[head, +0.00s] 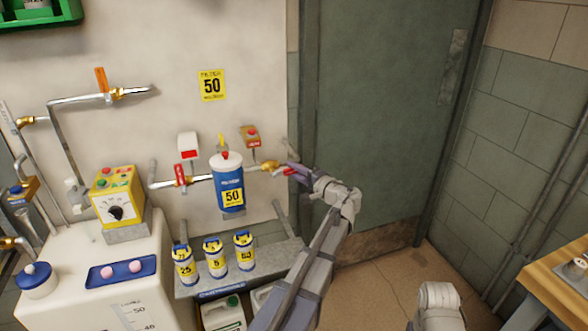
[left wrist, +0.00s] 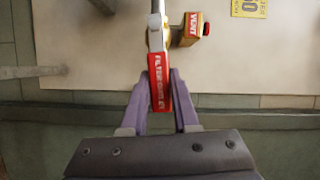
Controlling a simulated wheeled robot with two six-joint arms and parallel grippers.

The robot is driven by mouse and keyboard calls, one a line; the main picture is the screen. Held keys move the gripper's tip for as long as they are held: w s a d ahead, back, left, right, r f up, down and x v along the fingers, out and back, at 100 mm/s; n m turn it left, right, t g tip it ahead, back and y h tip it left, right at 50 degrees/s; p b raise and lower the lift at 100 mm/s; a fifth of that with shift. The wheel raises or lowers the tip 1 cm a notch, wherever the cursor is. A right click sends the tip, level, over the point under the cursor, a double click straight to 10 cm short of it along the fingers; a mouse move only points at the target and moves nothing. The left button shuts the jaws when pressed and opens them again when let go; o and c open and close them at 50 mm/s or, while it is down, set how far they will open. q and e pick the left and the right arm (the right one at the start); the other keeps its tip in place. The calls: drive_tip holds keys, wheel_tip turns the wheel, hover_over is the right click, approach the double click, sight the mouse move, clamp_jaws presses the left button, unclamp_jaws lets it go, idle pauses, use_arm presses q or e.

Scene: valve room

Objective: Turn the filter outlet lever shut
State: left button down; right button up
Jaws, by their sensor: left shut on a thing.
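The filter outlet lever (left wrist: 158,93) is red with white lettering. In the left wrist view it lies in line with the pipe, between the purple fingers of my left gripper (left wrist: 158,80), which is shut on it. In the head view my left gripper (head: 289,169) is at the brass outlet valve (head: 268,165), right of the blue and white filter housing (head: 229,186). The red lever (head: 286,172) is mostly hidden by the fingers there.
The red vent box (head: 250,136) is just above the outlet pipe; it shows beside the lever in the wrist view (left wrist: 188,30). A shelf (head: 270,264) with several small canisters stands below. Another red lever (head: 180,175) is left of the filter. A green door (head: 390,120) is at right.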

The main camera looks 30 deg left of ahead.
sight(284, 170)
use_arm(q)
drive_tip(key=r+n+h+p, duration=0.1)
drive_tip(key=n+p, duration=0.1)
drive_tip(key=p, duration=0.1)
drive_tip(key=s+r+n+h+p, duration=0.1)
drive_tip(key=r+n+p, duration=0.1)
drive_tip(key=p, duration=0.1)
drive_tip(key=a+r+n+h+p, duration=0.1)
drive_tip(key=n+p, duration=0.1)
drive_tip(key=p, duration=0.1)
drive_tip(key=shift+s+a+r+n+t, duration=0.1)
drive_tip(key=shift+s+r+n+t, duration=0.2)
drive_tip(key=shift+s, duration=0.1)
drive_tip(key=shift+s+a+r+n+t+h+p, duration=0.3)
drive_tip(key=shift+s+a+n+t+h+p, duration=0.15)
drive_tip(key=shift+n+h+p, duration=0.4)
drive_tip(key=shift+s+a+r+n+t+h+p, duration=0.1)
drive_tip(key=shift+s+a+n+t+h+p, duration=0.45)
drive_tip(key=shift+n, duration=0.55)
drive_tip(key=shift+s+a+r+n+t+h+p, duration=0.1)
drive_tip(key=shift+s+a+n+t+h+p, duration=0.3)
drive_tip(key=shift+s+n, duration=0.45)
drive_tip(key=shift+w+n, duration=0.2)
drive_tip(key=shift+n, duration=0.1)
drive_tip(key=c, duration=0.7)
unclamp_jaws()
drive_tip(key=shift+a, duration=0.1)
drive_tip(key=shift+o, duration=0.2)
drive_tip(key=shift+r, duration=0.15)
